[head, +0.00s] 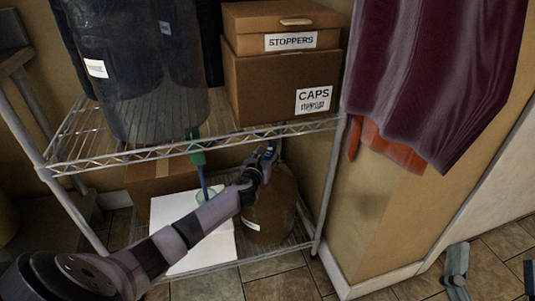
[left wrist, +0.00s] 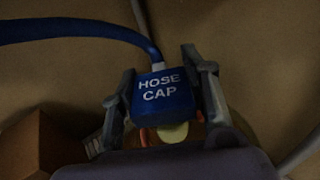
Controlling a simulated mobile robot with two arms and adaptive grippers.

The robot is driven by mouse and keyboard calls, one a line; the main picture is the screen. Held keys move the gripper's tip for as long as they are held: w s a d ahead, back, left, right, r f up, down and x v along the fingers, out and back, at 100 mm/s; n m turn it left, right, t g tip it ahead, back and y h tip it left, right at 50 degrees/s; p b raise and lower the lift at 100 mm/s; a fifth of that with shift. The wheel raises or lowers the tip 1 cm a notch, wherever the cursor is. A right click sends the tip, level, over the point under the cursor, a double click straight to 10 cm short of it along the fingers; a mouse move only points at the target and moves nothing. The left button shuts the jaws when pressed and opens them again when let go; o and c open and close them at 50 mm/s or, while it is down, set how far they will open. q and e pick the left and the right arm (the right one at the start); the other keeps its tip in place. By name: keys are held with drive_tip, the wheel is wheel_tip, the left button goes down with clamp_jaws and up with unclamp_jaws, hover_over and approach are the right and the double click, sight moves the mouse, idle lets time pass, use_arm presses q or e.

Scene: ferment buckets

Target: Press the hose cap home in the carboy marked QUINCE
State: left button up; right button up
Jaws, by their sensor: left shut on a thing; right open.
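My left gripper (head: 262,162) is shut on the blue hose cap (head: 268,154), just above the amber carboy (head: 272,208) on the lower shelf. In the left wrist view, the cap (left wrist: 163,96) reads HOSE CAP and sits between both fingers (left wrist: 165,100). A blue hose (left wrist: 85,27) runs from it to the left. Orange and yellowish parts show just below the cap; I cannot tell whether it touches the mouth or how deep it sits. The carboy's white label (head: 250,224) is too small to read. My right gripper (head: 493,270) is open and empty at lower right.
The wire rack's upper shelf (head: 225,138) lies close above my left arm. A green fitting (head: 197,157) hangs below.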

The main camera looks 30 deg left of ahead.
use_arm(q)
drive_tip(key=shift+s+d+f, duration=0.1)
drive_tip(key=shift+s+f, duration=0.05)
drive_tip(key=shift+f, duration=0.35)
use_arm(e)
drive_tip(key=shift+w+f+g, duration=0.15)
drive_tip(key=shift+f+g, duration=0.15)
drive_tip(key=shift+f, duration=0.15)
idle(1.1)
use_arm(q)
drive_tip(key=shift+r, duration=0.1)
use_arm(e)
drive_tip(key=shift+w+d+f+h, duration=0.1)
drive_tip(key=shift+w+f+h, duration=0.15)
drive_tip(key=shift+f, duration=0.3)
idle(0.4)
use_arm(q)
drive_tip(key=shift+r+p, duration=0.2)
drive_tip(key=shift+p, duration=0.15)
use_arm(e)
drive_tip(key=shift+w+f+g, duration=0.1)
drive_tip(key=shift+f+g, duration=0.3)
drive_tip(key=shift+g, duration=0.1)
idle(0.4)
use_arm(q)
drive_tip(key=o, duration=1.3)
drive_tip(key=shift+r, duration=0.1)
drive_tip(key=v, duration=1.1)
drive_tip(key=shift+s+r, duration=0.15)
drive_tip(key=shift+s, duration=0.2)
